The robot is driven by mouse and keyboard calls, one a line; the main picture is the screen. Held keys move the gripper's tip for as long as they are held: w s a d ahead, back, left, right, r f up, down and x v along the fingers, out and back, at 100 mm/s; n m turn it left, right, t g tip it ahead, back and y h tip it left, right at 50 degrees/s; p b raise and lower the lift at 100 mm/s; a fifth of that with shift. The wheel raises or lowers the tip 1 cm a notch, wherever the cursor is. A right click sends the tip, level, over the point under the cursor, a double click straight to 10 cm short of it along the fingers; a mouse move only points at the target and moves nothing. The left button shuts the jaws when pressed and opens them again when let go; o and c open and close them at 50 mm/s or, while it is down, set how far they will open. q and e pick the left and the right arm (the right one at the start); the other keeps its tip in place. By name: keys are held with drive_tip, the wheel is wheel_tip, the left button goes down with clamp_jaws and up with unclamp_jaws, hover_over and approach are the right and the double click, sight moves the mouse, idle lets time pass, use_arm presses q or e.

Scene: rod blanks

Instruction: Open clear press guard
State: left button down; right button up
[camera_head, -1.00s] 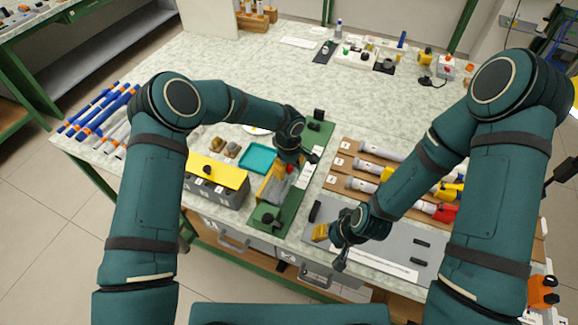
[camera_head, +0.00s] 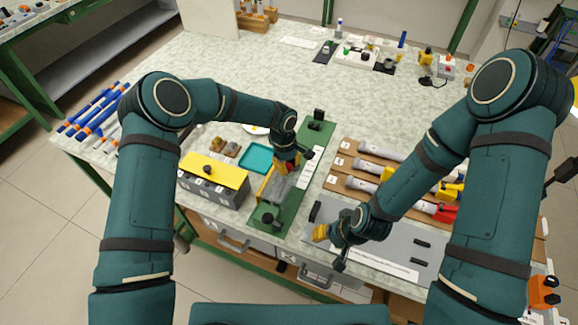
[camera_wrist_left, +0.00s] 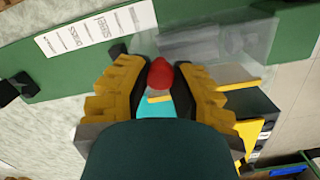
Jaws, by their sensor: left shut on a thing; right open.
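The press stands on a long green base (camera_head: 289,212) in the middle of the table. Its clear guard (camera_wrist_left: 236,38) is a see-through panel with a yellow strip along an edge, and it carries a red knob (camera_wrist_left: 159,74). My left gripper (camera_head: 287,163) is at the guard, its yellow fingers closed on either side of the red knob in the left wrist view (camera_wrist_left: 160,78). In the head view the gripper partly hides the guard, and its exact tilt is hard to tell. My right gripper (camera_head: 321,234) is open and empty above the grey mat (camera_head: 385,240).
A grey box with a yellow lid (camera_head: 215,171) and a teal tray (camera_head: 256,158) stand left of the press. Brown racks (camera_head: 341,183) with rods lie to its right. Blue rods (camera_head: 95,113) lie at the far left. The table behind the press is mostly clear.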

use_arm(q)
drive_tip(key=h, duration=0.1)
drive_tip(key=a+r+g+h, duration=0.1)
drive_tip(key=shift+w+a+h+b, duration=0.15)
drive_tip(key=shift+w+h+b, duration=0.15)
use_arm(e)
drive_tip(key=shift+f, duration=0.4)
use_arm(q)
drive_tip(key=shift+w+a+r+g+h+b, duration=0.15)
drive_tip(key=shift+a+r+g+h+b, duration=0.15)
drive_tip(key=shift+h, duration=0.35)
drive_tip(key=shift+w+a+r+g+h+b, duration=0.1)
drive_tip(key=shift+a+r+g+h+b, duration=0.2)
drive_tip(key=shift+h, duration=0.35)
use_arm(e)
drive_tip(key=shift+f, duration=0.65)
use_arm(q)
drive_tip(key=c, duration=0.7)
unclamp_jaws()
drive_tip(key=shift+f, duration=0.1)
use_arm(e)
drive_tip(key=shift+a, duration=0.1)
use_arm(q)
drive_tip(key=v, duration=1.2)
drive_tip(key=shift+a, duration=0.15)
drive_tip(key=shift+f, duration=0.1)
